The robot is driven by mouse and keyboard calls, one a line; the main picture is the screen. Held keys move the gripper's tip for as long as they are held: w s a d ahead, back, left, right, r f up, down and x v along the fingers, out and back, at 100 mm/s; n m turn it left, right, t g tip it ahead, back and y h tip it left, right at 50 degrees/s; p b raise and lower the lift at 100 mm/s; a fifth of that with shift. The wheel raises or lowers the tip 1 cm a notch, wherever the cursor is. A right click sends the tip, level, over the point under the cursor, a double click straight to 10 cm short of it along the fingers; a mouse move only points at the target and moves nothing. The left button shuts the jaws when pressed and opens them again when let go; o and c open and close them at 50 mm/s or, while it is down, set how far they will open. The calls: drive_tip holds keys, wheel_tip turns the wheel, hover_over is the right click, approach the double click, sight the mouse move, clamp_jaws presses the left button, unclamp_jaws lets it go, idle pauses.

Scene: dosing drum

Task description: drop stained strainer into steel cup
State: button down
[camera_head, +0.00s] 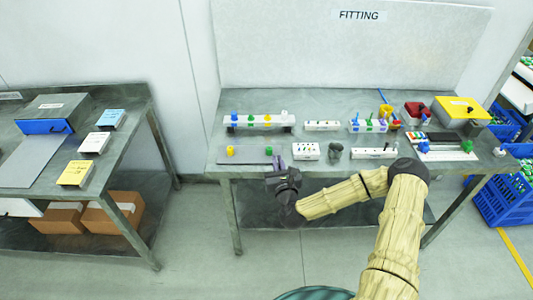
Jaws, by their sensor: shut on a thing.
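My gripper (277,166) is at the front edge of the middle workbench, beside the right end of a flat grey tray. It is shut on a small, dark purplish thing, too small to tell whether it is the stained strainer. I cannot pick out the strainer elsewhere. A small grey cup-like thing (500,151) stands at the bench's right front corner and may be the steel cup. A dark grey piece (335,151) stands right of my gripper, next to a white block with dark holes (306,151).
A second bench (128,97) stands left across a floor gap. Blue crates (503,204) stand at right.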

drive_tip(key=s+d+f+m+h, duration=0.1)
drive_tip(key=s+d+f+h, duration=0.1)
drive_tip(key=s+d+f, duration=0.6)
drive_tip(key=shift+d+f+m, duration=0.3)
drive_tip(key=shift+f+m, duration=0.1)
drive_tip(key=shift+f, duration=0.2)
drive_tip(key=shift+w, duration=0.1)
